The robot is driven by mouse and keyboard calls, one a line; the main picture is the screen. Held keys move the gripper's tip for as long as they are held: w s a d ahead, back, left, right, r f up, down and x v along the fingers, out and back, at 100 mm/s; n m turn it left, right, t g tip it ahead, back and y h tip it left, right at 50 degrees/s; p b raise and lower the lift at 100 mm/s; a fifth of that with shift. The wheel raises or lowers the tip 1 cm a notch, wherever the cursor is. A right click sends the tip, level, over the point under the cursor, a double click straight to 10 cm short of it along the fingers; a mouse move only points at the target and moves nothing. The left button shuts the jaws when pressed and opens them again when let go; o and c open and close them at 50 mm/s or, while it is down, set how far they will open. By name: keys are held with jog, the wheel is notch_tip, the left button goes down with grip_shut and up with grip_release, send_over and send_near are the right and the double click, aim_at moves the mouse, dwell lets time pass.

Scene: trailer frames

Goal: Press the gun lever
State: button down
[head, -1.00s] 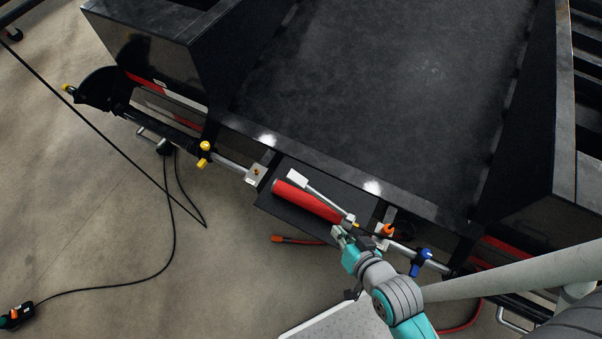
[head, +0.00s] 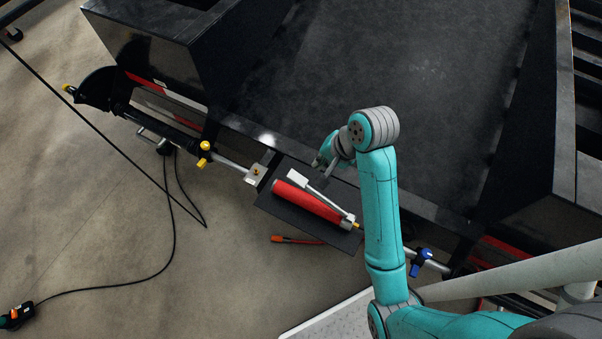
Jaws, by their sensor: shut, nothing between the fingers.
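The gun (head: 308,203) has a red cylinder body and lies slanted on a dark shelf at the front of the black trailer frame. Its silver lever (head: 321,193) runs along the upper side of the body, with a pale flat end (head: 297,177) at the upper left. My gripper (head: 317,165) is shut and empty, small and partly hidden by my wrist. In the picture it is just above and right of the lever's pale end. I cannot tell its height above the lever, but no contact shows.
The dark shelf (head: 272,205) juts out under the gun. A yellow-knobbed clamp (head: 204,154) and rail are to the left, a blue clamp (head: 421,262) to the right. An orange-tipped hose (head: 290,240) hangs below. Black plate (head: 400,60) lies behind; cables cross the floor.

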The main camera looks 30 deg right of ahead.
aim_at(298, 177)
jog(key=shift+r, duration=0.2)
jog(key=x, duration=1.4)
jog(key=shift+f, duration=0.1)
